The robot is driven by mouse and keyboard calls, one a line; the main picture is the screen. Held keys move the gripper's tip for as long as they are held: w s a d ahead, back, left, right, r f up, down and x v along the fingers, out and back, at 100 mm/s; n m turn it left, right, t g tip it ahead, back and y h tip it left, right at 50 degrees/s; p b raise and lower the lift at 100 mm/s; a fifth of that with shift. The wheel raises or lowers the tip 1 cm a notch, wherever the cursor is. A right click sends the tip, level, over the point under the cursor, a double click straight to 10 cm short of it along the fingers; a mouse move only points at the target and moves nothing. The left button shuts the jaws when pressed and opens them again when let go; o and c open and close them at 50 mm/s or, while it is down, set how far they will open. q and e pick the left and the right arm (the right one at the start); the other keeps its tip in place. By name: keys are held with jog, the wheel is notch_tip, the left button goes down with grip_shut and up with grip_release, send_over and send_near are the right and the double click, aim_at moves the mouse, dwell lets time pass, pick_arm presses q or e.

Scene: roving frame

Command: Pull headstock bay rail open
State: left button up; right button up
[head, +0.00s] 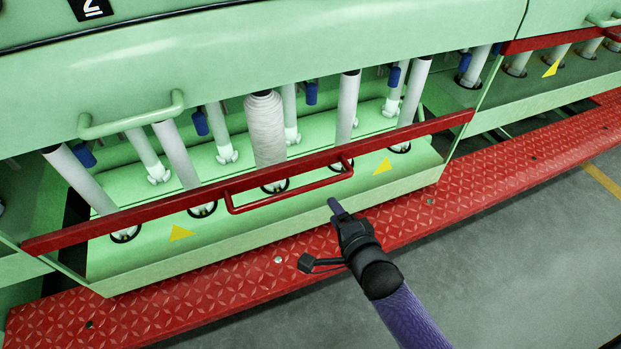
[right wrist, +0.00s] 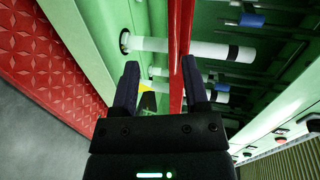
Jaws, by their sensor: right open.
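The red rail (head: 410,134) runs slantwise across the front of the green headstock bay (head: 150,262), with a red bar handle (head: 290,195) on its front. My right gripper (head: 335,206) is just below the right end of the handle, over the bay's lower front. In the right wrist view my right gripper (right wrist: 160,70) has its two dark fingers apart with nothing held. A red bar (right wrist: 176,50) shows upright in that view, between the fingertips and close to the right one; I cannot tell whether it touches. My left gripper is not in view.
White tubes and a wound bobbin (head: 265,128) stand behind the rail. A green handle (head: 130,117) sits on the panel above. A red tread-plate step (head: 230,295) runs below the bay, with grey floor (head: 500,270) in front. Another red rail (head: 560,38) is at upper right.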

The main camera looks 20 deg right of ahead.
aim_at(320, 186)
jog(key=shift+m, duration=0.4)
jog(key=b+x, duration=0.2)
jog(key=x, duration=0.1)
jog(key=b+x, duration=0.1)
jog(key=x, duration=0.2)
jog(key=r+b+x, duration=0.1)
jog(key=b+x, duration=0.1)
jog(key=x, duration=0.1)
jog(key=shift+w+b, duration=0.3)
jog(key=shift+w, duration=0.1)
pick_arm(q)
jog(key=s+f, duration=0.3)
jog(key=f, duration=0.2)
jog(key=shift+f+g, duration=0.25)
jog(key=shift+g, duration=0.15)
pick_arm(e)
jog(key=shift+w+a+r, duration=0.1)
jog(key=shift+w+r, duration=0.1)
jog(key=shift+w, duration=0.35)
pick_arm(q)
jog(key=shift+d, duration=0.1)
pick_arm(e)
jog(key=c, duration=0.7)
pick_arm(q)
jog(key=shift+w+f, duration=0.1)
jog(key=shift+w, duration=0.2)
pick_arm(e)
grip_shut()
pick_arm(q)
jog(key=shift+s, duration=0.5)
